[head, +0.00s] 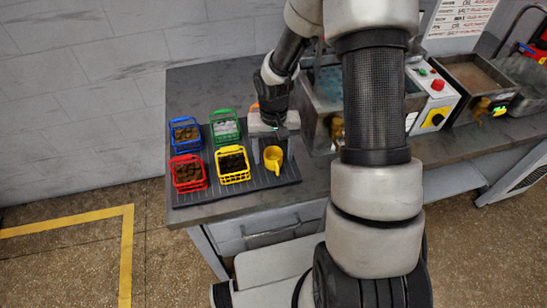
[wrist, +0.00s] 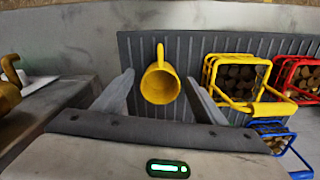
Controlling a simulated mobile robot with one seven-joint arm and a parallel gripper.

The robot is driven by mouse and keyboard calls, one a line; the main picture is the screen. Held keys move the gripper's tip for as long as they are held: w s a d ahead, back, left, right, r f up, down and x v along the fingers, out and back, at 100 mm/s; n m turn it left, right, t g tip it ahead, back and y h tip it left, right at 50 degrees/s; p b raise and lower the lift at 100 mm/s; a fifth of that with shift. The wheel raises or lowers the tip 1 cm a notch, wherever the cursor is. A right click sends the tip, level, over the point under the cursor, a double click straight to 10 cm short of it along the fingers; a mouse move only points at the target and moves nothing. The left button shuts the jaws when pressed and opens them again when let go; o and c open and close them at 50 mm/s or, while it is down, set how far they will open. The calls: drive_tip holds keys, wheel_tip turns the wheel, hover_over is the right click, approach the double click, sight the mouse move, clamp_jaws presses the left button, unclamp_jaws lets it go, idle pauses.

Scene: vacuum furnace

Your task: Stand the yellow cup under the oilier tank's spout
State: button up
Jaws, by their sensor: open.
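The yellow cup (head: 273,159) stands on the dark ribbed mat, right of the yellow basket. In the wrist view the cup (wrist: 160,85) stands between the two spread fingers of my gripper (wrist: 161,78), its handle toward the top of the picture. The gripper (head: 268,143) is open, with gaps between cup and fingers. One tank (head: 310,103) with bluish contents is partly hidden behind my arm; its brass spout (head: 337,131) shows beside the arm. Another tank (head: 475,76) at the right holds brownish liquid and has a brass spout (head: 481,108). I cannot tell surely which is oilier.
The mat (head: 246,190) also bears yellow (head: 233,166), red (head: 188,174), blue (head: 185,135) and green (head: 225,129) baskets with dark or grey contents. The bench front below the tanks is clear.

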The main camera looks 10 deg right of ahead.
sight(274, 157)
drive_tip(key=shift+a+f, duration=0.1)
drive_tip(key=shift+f, duration=0.45)
drive_tip(key=c, duration=1.2)
wheel_tip(274, 157, up, 9)
drive_tip(key=shift+s+r, duration=0.1)
drive_tip(key=shift+s+r+n, duration=0.2)
drive_tip(key=shift+s+n, duration=0.3)
drive_tip(key=shift+n, duration=0.4)
